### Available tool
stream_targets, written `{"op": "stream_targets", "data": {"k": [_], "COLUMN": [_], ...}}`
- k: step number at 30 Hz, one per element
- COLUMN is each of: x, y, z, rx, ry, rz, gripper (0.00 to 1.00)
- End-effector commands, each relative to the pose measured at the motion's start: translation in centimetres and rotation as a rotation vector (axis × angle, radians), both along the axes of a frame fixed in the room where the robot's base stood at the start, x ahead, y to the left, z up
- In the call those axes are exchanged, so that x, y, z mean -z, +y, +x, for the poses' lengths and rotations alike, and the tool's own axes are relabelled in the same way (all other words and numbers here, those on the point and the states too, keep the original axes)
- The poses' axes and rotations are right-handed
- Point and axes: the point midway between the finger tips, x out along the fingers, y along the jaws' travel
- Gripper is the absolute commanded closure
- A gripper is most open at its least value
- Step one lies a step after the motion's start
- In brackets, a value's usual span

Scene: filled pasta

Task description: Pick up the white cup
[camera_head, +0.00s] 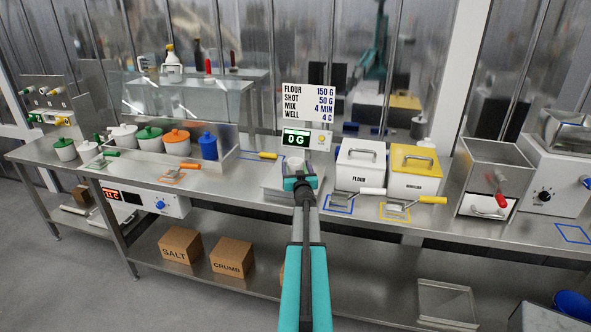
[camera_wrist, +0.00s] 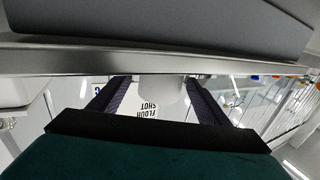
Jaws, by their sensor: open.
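The white cup (camera_head: 307,167) stands on the scale's plate, below the green 0 G display, partly hidden behind my gripper (camera_head: 300,182). In the wrist view, whose picture is upside down, a pale rounded shape that looks like the cup (camera_wrist: 163,88) shows between the two dark fingers of my gripper (camera_wrist: 155,95). The fingers are apart, one on each side of it in the picture. I cannot tell how deep the cup is between them or whether either finger touches it.
The scale (camera_head: 285,180) sits on the steel counter (camera_head: 235,185). A white flour bin (camera_head: 358,175) and a yellow-lidded bin (camera_head: 414,180) stand close on the right. Lidded pots, including an orange one (camera_head: 177,146) and a blue one (camera_head: 208,148), stand left. A sign (camera_head: 307,102) rises behind.

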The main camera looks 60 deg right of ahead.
Motion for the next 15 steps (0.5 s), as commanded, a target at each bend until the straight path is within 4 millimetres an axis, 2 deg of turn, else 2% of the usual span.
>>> {"op": "stream_targets", "data": {"k": [6, 15], "x": [-0.01, 0.04], "y": [-1.12, -1.2], "z": [0.98, 1.07], "rx": [0.0, 0.0], "ry": [-0.001, -0.001], "rz": [0.001, 0.001], "gripper": [0.3, 0.3]}}
